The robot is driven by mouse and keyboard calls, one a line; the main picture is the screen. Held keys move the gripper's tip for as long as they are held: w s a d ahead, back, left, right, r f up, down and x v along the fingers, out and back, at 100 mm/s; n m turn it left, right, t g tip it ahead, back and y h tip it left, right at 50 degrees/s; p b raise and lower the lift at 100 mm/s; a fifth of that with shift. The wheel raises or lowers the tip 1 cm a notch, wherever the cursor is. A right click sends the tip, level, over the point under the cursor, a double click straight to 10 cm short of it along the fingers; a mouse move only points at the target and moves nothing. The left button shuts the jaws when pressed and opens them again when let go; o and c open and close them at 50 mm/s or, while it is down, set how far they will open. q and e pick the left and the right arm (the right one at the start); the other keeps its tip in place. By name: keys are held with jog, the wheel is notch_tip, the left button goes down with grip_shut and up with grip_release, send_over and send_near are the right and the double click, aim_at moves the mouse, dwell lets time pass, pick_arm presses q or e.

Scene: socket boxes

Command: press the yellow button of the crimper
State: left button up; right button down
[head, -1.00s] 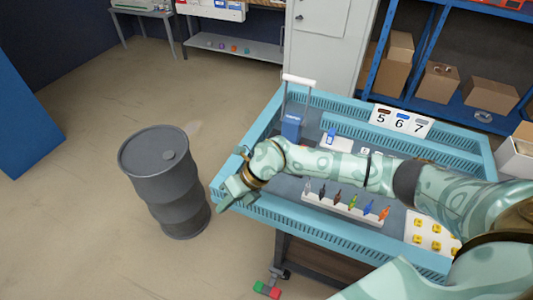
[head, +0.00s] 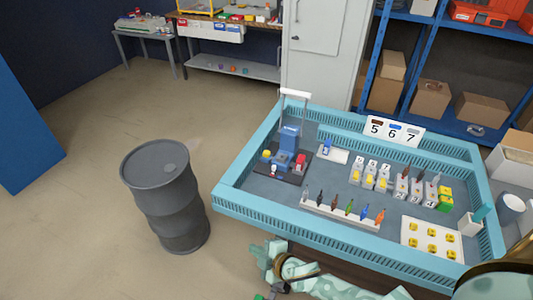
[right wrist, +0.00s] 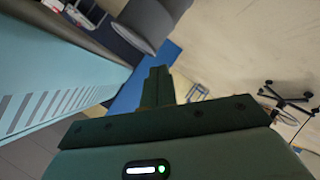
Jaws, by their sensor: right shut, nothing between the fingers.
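The crimper (head: 288,140) is a blue upright device with a white-topped handle on a dark base, at the left end of the table tray. Its yellow button (head: 267,154) shows at the left of the base, with a red part (head: 301,158) at the right. My right gripper (head: 270,247) is low in the head view, below the tray's front edge and well apart from the crimper. It is shut and empty. In the right wrist view its closed fingers (right wrist: 157,86) point away, and the crimper cannot be made out. My left gripper is not in view.
The light-blue tray wall (head: 290,225) bounds the work surface. A rack of coloured pieces (head: 342,213), several socket boxes (head: 370,178) and a white board with yellow parts (head: 431,238) stand right of the crimper. A grey barrel (head: 165,205) stands left; floor is open around it.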

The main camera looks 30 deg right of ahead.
jog(key=s+d+f+m+g+h, duration=0.2)
jog(key=s+d+f+m, duration=0.15)
jog(key=s+f, duration=0.5)
jog(key=s+d+f+m+g+h, duration=0.1)
jog(key=s+d+f+m+g, duration=0.1)
jog(key=s, duration=0.8)
jog(key=s+d+f+m+g, duration=0.1)
jog(key=s+f+m+g, duration=0.2)
jog(key=s+f, duration=0.4)
jog(key=s+d+f+m+g+h, duration=0.1)
jog(key=s+f, duration=0.4)
jog(key=s, duration=1)
jog(key=d+m+g, duration=0.1)
jog(key=m+g, duration=0.1)
jog(key=shift+d+g+h, duration=0.3)
jog(key=shift+d, duration=0.05)
jog(key=shift+f, duration=0.1)
